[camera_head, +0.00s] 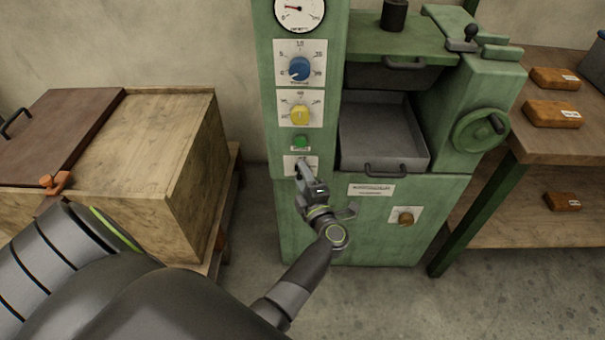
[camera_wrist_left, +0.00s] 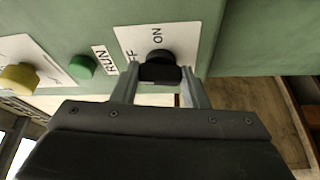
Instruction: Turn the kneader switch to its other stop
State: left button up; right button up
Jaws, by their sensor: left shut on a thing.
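The kneader switch is a black knob (camera_wrist_left: 160,58) on a white plate (camera_wrist_left: 185,35) marked ON, with another word partly hidden that ends in F. In the head view its plate (camera_head: 290,164) is low on the green machine's left column, and my gripper hides most of the knob. My left gripper (camera_head: 302,172) is at the switch. In the left wrist view its two fingers (camera_wrist_left: 160,78) stand on either side of the knob, shut on it. I cannot tell exactly where the knob points. My right gripper is not in view.
Above the switch are a green RUN button (camera_head: 301,141), a yellow knob (camera_head: 300,115), a blue knob (camera_head: 299,69) and a gauge (camera_head: 299,10). A grey tray (camera_head: 383,135) and a handwheel (camera_head: 481,130) are to the right. A wooden crate (camera_head: 165,150) stands left.

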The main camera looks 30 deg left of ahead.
pick_arm(q)
jog(key=shift+n+h+p, duration=0.3)
jog(key=shift+n+p, duration=0.05)
jog(key=shift+n, duration=0.55)
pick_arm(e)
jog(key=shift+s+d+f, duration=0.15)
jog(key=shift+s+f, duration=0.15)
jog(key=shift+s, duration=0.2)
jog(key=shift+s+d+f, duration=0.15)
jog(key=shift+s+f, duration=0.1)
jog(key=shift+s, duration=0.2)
pick_arm(q)
jog(key=o, duration=1)
jog(key=shift+d, duration=0.1)
